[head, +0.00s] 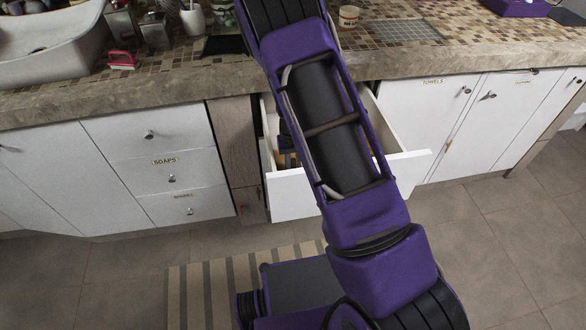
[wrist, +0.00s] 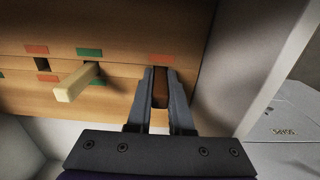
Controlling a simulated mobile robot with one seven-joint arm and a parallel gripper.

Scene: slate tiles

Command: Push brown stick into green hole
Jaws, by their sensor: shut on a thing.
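In the wrist view, my gripper (wrist: 160,78) is shut on a brown stick (wrist: 160,90), which sits between the two fingers. Its far end is at the wooden board (wrist: 125,106), just below a red mark (wrist: 162,59). I cannot tell whether it touches the board or sits in a hole. Left of the gripper, a pale stick (wrist: 76,83) juts out of the board by an upper green mark (wrist: 89,52) and a lower green mark (wrist: 99,82). The pale stick partly hides that spot.
In the head view, the open white drawer (head: 292,198) holds the board, mostly hidden by my arm. More red marks (wrist: 36,49) flank a dark hole (wrist: 41,64) at the left. The drawer wall (wrist: 233,70) rises close to the gripper's right. The counter (head: 215,75) overhangs the drawer.

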